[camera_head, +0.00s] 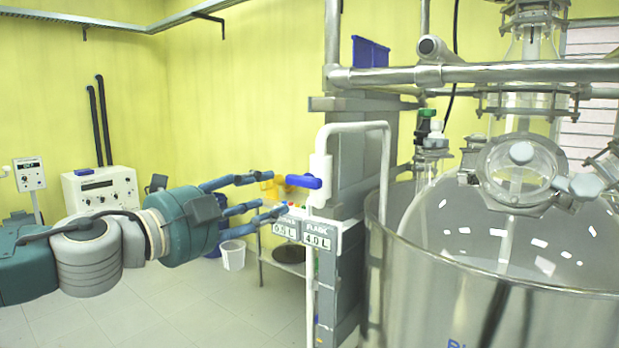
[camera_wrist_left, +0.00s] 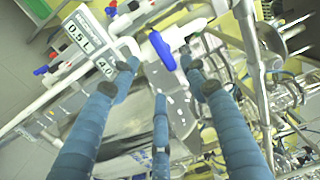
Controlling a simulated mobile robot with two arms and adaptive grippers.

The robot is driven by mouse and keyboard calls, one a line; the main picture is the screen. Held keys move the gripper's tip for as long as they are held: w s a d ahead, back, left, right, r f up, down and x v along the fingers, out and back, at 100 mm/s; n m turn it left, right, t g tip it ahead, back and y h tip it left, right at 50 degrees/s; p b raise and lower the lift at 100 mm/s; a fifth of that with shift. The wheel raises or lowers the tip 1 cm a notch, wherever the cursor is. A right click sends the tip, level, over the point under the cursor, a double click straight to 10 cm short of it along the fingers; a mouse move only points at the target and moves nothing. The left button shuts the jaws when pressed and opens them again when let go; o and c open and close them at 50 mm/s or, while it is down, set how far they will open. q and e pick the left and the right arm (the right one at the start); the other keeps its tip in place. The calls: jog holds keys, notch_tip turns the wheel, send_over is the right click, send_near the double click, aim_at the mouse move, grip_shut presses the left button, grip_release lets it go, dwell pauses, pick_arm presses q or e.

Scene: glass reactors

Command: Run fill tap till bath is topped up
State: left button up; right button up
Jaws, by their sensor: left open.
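The fill tap has a blue lever handle (camera_head: 303,181) on a white vertical pipe (camera_head: 321,165), left of the bath. The handle lies across the pipe; it also shows in the left wrist view (camera_wrist_left: 162,50). The pipe bends over and down at the rim of the glass bath (camera_head: 376,250), which surrounds a large round flask (camera_head: 500,235). The bath's water level cannot be made out. My left gripper (camera_head: 274,194) is open, fingers spread, just left of the handle and apart from it. In the left wrist view its fingers (camera_wrist_left: 162,85) point towards the handle. My right gripper is not in view.
A readout box (camera_head: 303,235) below the tap shows 0.5 L and, under FLASK, 4.0 L; it is close to my lower finger. Metal frame bars (camera_head: 480,73) run above the bath. A white bucket (camera_head: 233,254) stands on the floor behind.

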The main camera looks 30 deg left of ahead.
aim_at(300, 187)
pick_arm(q)
jog(key=w+p, duration=0.2)
jog(key=w, duration=0.1)
jog(key=w+p, duration=0.2)
jog(key=w, duration=0.1)
jog(key=w+d+p, duration=0.1)
jog(key=w+p, duration=0.2)
jog(key=shift+r, duration=0.25)
jog(key=shift+w+p, duration=0.35)
jog(key=shift+w, duration=0.05)
jog(key=shift+w+a+f, duration=0.1)
jog(key=shift+w+f, duration=0.05)
jog(key=shift+f, duration=0.05)
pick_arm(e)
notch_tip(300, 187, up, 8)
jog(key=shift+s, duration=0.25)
pick_arm(q)
jog(key=c, duration=1.1)
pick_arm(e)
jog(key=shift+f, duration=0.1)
